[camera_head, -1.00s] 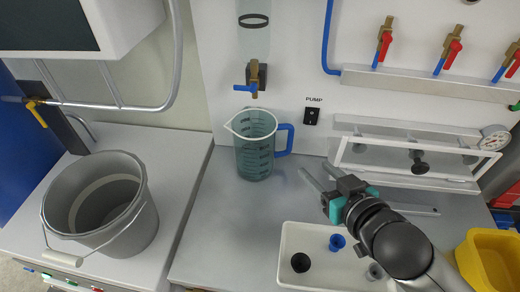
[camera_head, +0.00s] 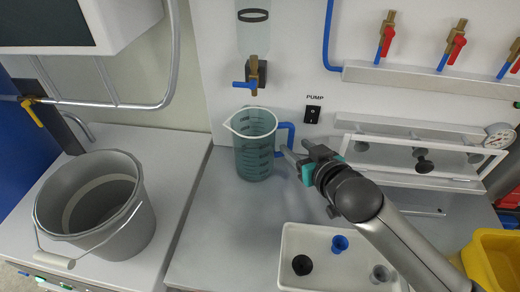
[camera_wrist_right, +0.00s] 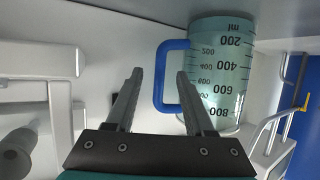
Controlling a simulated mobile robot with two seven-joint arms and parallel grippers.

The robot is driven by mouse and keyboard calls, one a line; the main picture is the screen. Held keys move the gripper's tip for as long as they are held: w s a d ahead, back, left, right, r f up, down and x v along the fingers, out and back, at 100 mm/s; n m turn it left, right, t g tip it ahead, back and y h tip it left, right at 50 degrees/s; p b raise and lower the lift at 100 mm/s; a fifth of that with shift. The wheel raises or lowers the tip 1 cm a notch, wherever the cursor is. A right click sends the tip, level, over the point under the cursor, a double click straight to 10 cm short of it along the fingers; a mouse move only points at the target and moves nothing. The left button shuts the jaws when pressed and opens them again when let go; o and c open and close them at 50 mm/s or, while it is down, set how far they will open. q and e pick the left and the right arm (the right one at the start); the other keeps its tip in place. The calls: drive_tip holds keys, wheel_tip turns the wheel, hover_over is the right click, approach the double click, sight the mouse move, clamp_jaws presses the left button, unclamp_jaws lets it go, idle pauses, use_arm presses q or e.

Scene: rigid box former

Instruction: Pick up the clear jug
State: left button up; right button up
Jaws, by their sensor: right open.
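The clear jug (camera_head: 254,150) stands upright on the grey worktop below the tap, tinted teal, with dark markings and a blue handle (camera_head: 287,139) on its right side. In the right wrist view the jug (camera_wrist_right: 222,75) appears upside down, with its handle (camera_wrist_right: 168,77) just beyond the fingers. My right gripper (camera_head: 291,160) is open and empty, its fingers pointing left at the handle. In the right wrist view the right gripper's (camera_wrist_right: 160,85) fingers lie apart, and one finger overlaps the handle's edge. I cannot tell whether they touch. My left gripper is not in view.
A white tray (camera_head: 290,232) with black, blue and grey small parts lies in front of the right arm. A grey bucket (camera_head: 140,225) stands at left. A tap (camera_head: 253,82) hangs above the jug. A white rack (camera_head: 425,150) is at right, near a yellow bin (camera_head: 492,262).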

drive_tip(key=shift+x, duration=1)
drive_tip(key=shift+s, duration=0.1)
drive_tip(key=shift+c, duration=0.3)
clamp_jaws()
